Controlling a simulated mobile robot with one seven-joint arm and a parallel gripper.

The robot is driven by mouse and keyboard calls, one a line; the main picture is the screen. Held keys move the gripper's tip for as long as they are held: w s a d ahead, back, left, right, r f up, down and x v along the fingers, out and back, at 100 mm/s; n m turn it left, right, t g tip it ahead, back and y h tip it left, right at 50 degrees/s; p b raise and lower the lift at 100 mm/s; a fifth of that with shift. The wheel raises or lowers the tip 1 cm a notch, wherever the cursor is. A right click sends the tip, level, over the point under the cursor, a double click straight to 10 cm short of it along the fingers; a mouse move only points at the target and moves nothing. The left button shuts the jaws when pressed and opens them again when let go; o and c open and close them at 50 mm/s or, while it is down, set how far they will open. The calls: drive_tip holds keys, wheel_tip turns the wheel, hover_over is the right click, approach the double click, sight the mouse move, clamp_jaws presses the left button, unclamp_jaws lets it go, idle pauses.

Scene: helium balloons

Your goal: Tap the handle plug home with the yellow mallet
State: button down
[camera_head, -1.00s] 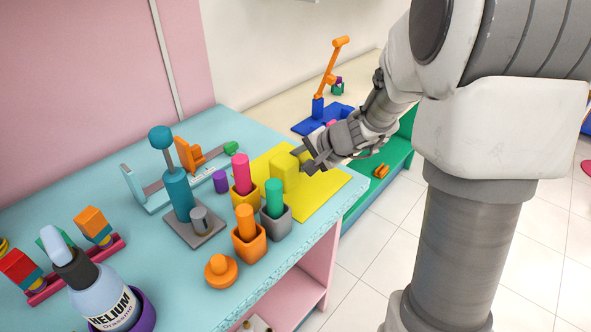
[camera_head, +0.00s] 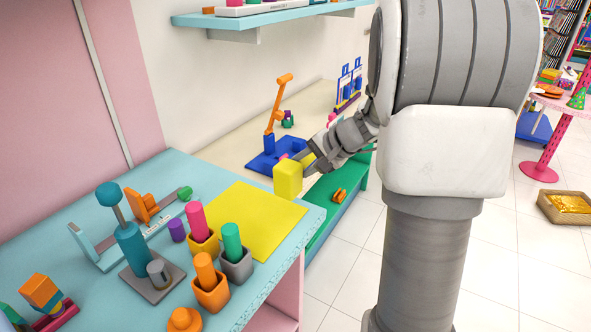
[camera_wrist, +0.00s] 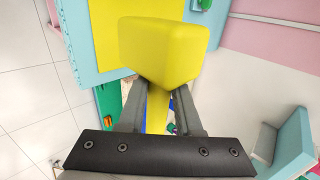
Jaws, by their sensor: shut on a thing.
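The yellow mallet is in my gripper (camera_head: 308,162). Its blocky head (camera_head: 288,180) hangs in the air by the right end of the blue table, near the yellow mat. In the wrist view the mallet head (camera_wrist: 165,48) fills the top middle, and its handle runs down between the two fingers (camera_wrist: 160,98). Behind the gripper, on a cream bench, stands an orange lever (camera_head: 277,105) on a blue base (camera_head: 268,160). Small purple and green pieces (camera_head: 287,121) sit beside the lever. I cannot tell which piece is the handle plug.
The blue table (camera_head: 130,300) holds the bare yellow mat (camera_head: 245,215), several colored pegs in cups, a teal press (camera_head: 131,245) and an orange knob (camera_head: 184,320). A green-topped bench (camera_head: 325,205) stands below right. A shelf (camera_head: 270,18) hangs on the wall above.

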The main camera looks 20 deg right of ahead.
drive_tip(key=shift+r, duration=0.15)
drive_tip(key=shift+r+p, duration=1.2)
drive_tip(key=shift+r, duration=0.75)
